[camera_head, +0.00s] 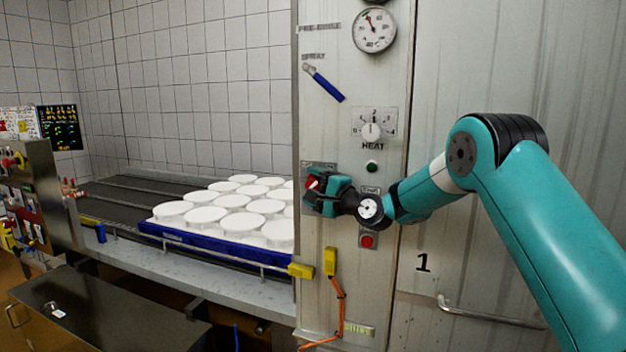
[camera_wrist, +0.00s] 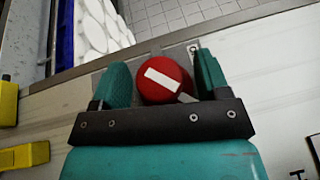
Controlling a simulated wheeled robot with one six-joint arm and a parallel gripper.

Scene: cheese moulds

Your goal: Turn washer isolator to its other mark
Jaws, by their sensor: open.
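The washer isolator is most likely the round red knob (camera_wrist: 165,82) with a white bar mark, on a grey plate; in the wrist view the bar lies slightly tilted. In the head view the red knob (camera_head: 312,183) is partly hidden by my gripper (camera_head: 318,192). In the wrist view my gripper (camera_wrist: 163,80) is open, with one teal finger on each side of the knob. Whether the fingers touch it I cannot tell. The marks around the knob are mostly hidden.
On the same panel are a heat dial (camera_head: 371,131), a blue-handled lever (camera_head: 324,84), a gauge (camera_head: 374,30), a green button (camera_head: 372,166) and a red button (camera_head: 368,241). A yellow plug (camera_head: 330,261) sits below. A blue tray (camera_head: 190,240) of white moulds stands left.

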